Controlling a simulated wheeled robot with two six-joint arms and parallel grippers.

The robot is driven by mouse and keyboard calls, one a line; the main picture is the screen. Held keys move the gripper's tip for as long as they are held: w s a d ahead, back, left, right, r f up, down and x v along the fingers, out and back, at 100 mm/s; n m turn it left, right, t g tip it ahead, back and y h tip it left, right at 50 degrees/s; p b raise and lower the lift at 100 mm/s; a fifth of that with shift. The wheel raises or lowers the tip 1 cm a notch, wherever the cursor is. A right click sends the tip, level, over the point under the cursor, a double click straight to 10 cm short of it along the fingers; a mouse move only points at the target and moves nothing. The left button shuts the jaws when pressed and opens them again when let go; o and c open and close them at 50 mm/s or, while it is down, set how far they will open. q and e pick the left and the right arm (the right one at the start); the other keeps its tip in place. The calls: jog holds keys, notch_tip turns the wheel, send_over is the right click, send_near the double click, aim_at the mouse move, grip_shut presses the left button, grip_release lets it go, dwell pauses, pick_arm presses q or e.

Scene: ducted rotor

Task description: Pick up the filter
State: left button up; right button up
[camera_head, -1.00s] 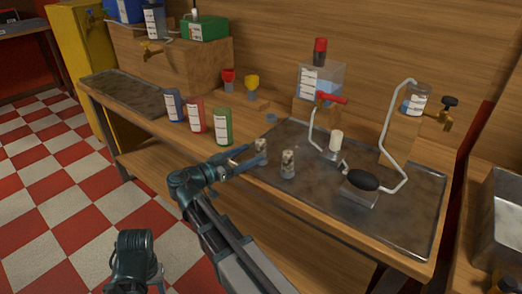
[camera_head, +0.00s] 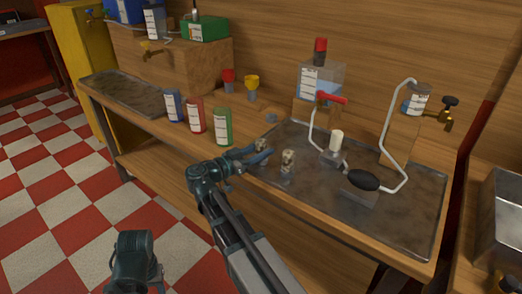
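Two small pale cylinders stand near the front left of the metal tray (camera_head: 400,225); either may be the filter, and I cannot tell which. The left cylinder (camera_head: 261,145) is partly hidden by my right gripper (camera_head: 264,153). The right cylinder (camera_head: 288,158) stands upright just beyond the fingertips. My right gripper is low over the tray's left front corner. Its two blue-grey fingers are apart, with the left cylinder's top showing by the tips. Whether they touch it is not clear. My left gripper is not visible; only a dark part of mine shows at the bottom left.
Blue, red and green cans (camera_head: 222,126) stand left of the tray.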

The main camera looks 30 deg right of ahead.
aim_at(261, 142)
grip_shut()
jog(key=shift+r, duration=0.1)
jog(key=shift+r+p, duration=0.4)
jog(key=shift+p, duration=0.05)
jog(key=r+p, duration=0.3)
jog(key=shift+s+a, duration=0.25)
jog(key=shift+s, duration=0.15)
jog(key=s+a+r+p, duration=0.1)
jog(key=s+a, duration=0.8)
jog(key=s, duration=0.3)
jog(key=shift+a, duration=0.15)
